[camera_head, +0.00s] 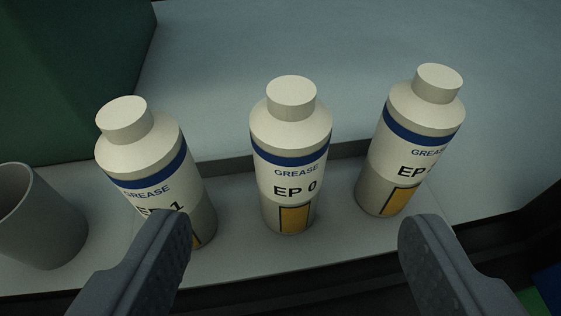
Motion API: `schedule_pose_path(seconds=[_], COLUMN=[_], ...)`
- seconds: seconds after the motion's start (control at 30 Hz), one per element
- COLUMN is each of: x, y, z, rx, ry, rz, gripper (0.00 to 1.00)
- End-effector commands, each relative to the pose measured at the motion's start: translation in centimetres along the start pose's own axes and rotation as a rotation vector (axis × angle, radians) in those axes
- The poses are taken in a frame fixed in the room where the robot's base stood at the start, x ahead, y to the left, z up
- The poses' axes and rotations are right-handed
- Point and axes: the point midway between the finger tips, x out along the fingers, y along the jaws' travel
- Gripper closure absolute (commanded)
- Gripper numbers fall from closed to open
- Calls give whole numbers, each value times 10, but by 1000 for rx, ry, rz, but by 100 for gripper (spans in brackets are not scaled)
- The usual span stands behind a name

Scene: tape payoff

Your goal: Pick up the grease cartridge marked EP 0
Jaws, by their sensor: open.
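The grease cartridge marked EP 0 (291,160) stands upright in the middle of the view. It is off-white with a blue band and a yellow patch low on its front. A cartridge marked EP 1 (152,165) stands to its left, its label partly covered by my left finger. A third cartridge (412,140) stands to its right; its label starts with EP and its last mark cannot be read. My gripper (295,235) is open and empty, its fingers on the near side of the cartridges, with EP 0 between them in the picture.
A grey open cup (40,215) stands at the left, beside EP 1. A dark green block (70,80) stands behind at the upper left. The cartridges stand on a pale shelf (250,262) with a low ledge behind them. The grey surface beyond is clear.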

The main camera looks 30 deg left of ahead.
Motion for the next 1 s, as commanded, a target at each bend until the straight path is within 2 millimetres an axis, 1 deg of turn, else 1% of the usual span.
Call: schedule_pose_path(seconds=[0.03, 0.1, 0.2, 0.3, 0.4, 0.63, 0.9, 1.0], x=[11, 25, 43, 56, 64, 74, 108, 116], y=[-2, -2, -2, -1, -2, -1, 1, 1], z=[2, 2, 0, 1, -1, -2, -3, -5], rx=[-3, -4, -4, -3, -3, -2, -2, -1], ry=[1, 2, 6, 0, 2, 4, 1, 4], rz=[-3, -5, -4, -2, -3, -1, 1, 2], gripper=[35, 35, 35, 35, 35, 35, 35, 35])
